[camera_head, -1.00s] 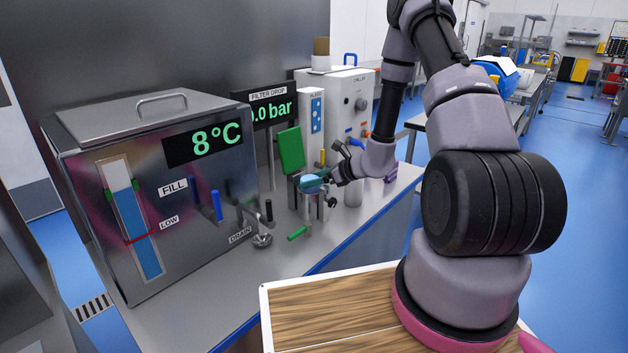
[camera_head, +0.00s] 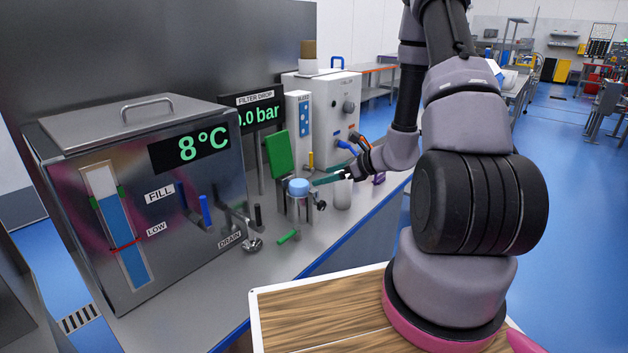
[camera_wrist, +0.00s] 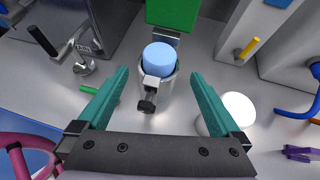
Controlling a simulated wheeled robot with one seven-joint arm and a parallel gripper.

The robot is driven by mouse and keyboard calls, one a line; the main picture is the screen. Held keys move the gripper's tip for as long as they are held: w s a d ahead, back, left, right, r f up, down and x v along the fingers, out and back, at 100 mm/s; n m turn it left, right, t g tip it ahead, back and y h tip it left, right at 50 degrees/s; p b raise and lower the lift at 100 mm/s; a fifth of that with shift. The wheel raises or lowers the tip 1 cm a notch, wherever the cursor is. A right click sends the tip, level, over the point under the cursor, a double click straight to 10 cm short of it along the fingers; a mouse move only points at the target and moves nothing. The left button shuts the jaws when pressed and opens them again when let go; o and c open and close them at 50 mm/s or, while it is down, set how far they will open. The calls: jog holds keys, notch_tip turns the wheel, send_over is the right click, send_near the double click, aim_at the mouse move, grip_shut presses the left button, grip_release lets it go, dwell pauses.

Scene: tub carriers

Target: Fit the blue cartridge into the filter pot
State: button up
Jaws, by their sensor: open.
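The blue cartridge (camera_head: 298,186) stands upright in the mouth of the metal filter pot (camera_head: 301,208), its top showing above the rim. In the wrist view the cartridge (camera_wrist: 160,56) sits inside the pot's rim (camera_wrist: 171,80), and a dark clamp knob hangs on the pot's near side. How deep the cartridge sits is hidden. The green lid (camera_head: 277,153) stands raised behind the pot. My gripper (camera_head: 318,181) is open and empty, just right of the cartridge; in the wrist view its teal fingers (camera_wrist: 158,82) are spread wide, apart from the cartridge.
A white cylinder (camera_wrist: 238,112) stands right of the pot, close to my right finger. The steel tank (camera_head: 150,210) with drain valve is at the left. A chiller (camera_head: 335,105) with blue and orange handles stands behind. A green handle (camera_head: 288,237) lies low before the pot.

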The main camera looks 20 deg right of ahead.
jog(key=s+a+r+n+g, duration=0.3)
jog(key=s+r+n, duration=0.35)
jog(key=r, duration=0.35)
jog(key=s+a+r+n+g, duration=0.2)
jog(key=s+a+r+n, duration=0.4)
jog(key=r, duration=0.5)
jog(key=s+d+r+n+t+h, duration=0.3)
jog(key=s+d+r+n+h, duration=0.4)
jog(key=s+r+n, duration=0.3)
notch_tip(320, 180, up, 3)
jog(key=shift+s+d+t, duration=0.4)
jog(key=shift+s+d, duration=0.15)
jog(key=shift+s, duration=0.25)
